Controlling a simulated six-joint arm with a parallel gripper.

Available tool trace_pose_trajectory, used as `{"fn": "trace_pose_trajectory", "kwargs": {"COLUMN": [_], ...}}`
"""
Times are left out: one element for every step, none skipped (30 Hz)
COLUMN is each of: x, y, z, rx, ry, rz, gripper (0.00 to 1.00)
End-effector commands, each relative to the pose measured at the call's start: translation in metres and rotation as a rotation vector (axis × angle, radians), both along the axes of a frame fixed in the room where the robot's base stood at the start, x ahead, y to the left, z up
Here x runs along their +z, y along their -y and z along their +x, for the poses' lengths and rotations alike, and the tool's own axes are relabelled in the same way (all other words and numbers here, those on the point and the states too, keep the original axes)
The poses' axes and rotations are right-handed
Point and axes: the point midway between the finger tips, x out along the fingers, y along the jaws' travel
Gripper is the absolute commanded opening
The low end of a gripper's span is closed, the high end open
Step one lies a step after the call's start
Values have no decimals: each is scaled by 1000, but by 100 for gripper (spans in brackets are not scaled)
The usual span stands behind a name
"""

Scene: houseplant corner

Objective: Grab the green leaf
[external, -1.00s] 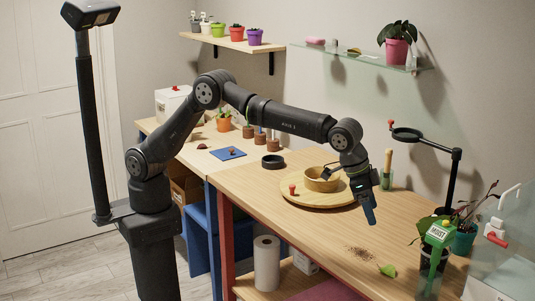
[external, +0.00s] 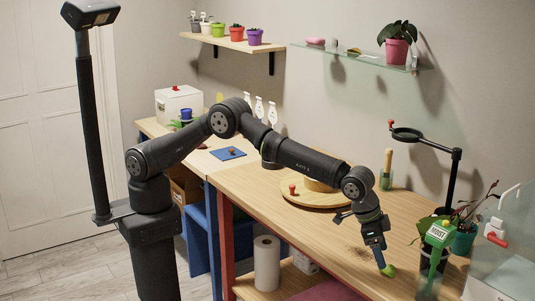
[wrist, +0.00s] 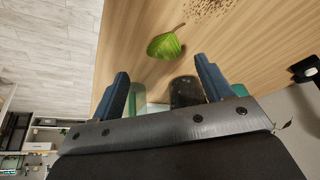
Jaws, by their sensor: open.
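The green leaf (wrist: 164,46) lies flat on the wooden table, its thin stem pointing up in the wrist view. In the external view the leaf (external: 389,270) shows just beside my fingertips, near the table's front edge. My gripper (wrist: 162,75) is open, with a blue finger on each side and nothing between them. In the wrist view the leaf appears beyond the fingertips, roughly centred between them. In the external view my gripper (external: 381,267) points down close to the leaf; I cannot tell whether it touches.
Brown crumbs (wrist: 207,7) lie on the table near the leaf. The round wooden board (external: 318,200) is farther back. The table's front edge is close.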

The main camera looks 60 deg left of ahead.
Motion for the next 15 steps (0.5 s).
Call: {"fn": "trace_pose_trajectory", "kwargs": {"x": [-6, -9, -15, -19, -23, -30, -33, -37, -41, -44, -45, -45, -46, -46, -45], "y": [0, 1, 1, 2, 3, 4, 6, 7, 8, 9, 9, 10, 10, 10, 10], "z": [2, 3, 5, 6, 8, 10, 11, 12, 13, 14, 14, 15, 15, 15, 15], "rx": [0, 0, 0, 0, 0, 0, 0, 0, 0, 0, 1, 1, 1, 1, 1], "ry": [-1, -1, -1, -1, -1, -1, -1, 0, -1, 0, 0, 1, 0, 0, 0], "rz": [2, 3, 3, 3, 3, 3, 2, 1, 2, 1, 0, 0, -1, -1, -1], "gripper": [72, 72, 72, 72, 72, 72, 72, 72, 72, 72, 72, 72, 72, 72, 72]}}
